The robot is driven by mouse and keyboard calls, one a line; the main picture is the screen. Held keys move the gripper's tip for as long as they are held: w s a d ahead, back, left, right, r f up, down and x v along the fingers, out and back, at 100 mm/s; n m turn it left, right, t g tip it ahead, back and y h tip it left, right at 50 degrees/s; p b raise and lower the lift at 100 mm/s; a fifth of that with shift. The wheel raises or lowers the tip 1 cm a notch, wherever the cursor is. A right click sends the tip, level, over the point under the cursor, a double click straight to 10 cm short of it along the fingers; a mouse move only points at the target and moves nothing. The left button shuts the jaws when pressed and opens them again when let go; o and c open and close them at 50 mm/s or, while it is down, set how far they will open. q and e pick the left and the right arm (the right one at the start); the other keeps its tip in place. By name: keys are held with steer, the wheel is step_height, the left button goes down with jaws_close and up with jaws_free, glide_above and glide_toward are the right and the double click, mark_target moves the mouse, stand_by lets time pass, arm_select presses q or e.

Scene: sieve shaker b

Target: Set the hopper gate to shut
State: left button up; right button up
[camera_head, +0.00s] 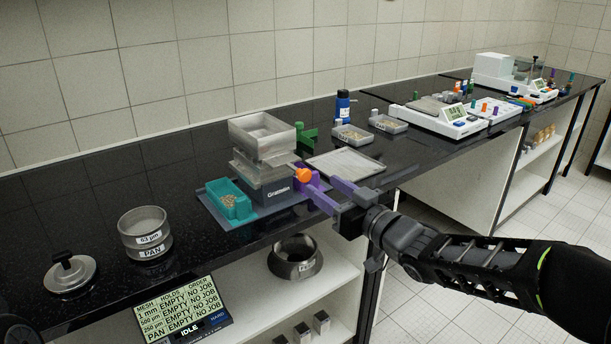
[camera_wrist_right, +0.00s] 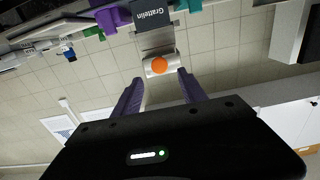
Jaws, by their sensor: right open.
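The hopper (camera_head: 262,132) is a clear, open-topped box on the dark "Grattelin" unit (camera_head: 277,192); the unit also shows in the wrist view (camera_wrist_right: 145,17). An orange knob (camera_head: 303,175) is at the unit's right front and lies just ahead of my fingers in the wrist view (camera_wrist_right: 159,65). I take it to be the gate's handle, but cannot tell the gate's setting. My right gripper (camera_head: 324,194) is open, its purple fingers either side of the knob's line in the wrist view (camera_wrist_right: 160,82). It appears empty. My left gripper is not in view.
A teal tray of grains (camera_head: 214,187) sits left of the unit. A sieve stack (camera_head: 144,220) and a lid (camera_head: 71,273) stand further left. A flat pale tray (camera_head: 345,165) and a green part (camera_head: 307,138) are close by on the right. A display (camera_head: 185,313) reads IDLE.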

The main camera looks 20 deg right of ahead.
mark_target(307, 175)
steer(key=shift+p+x, duration=0.3)
steer(key=shift+x, duration=3.65)
jaws_close()
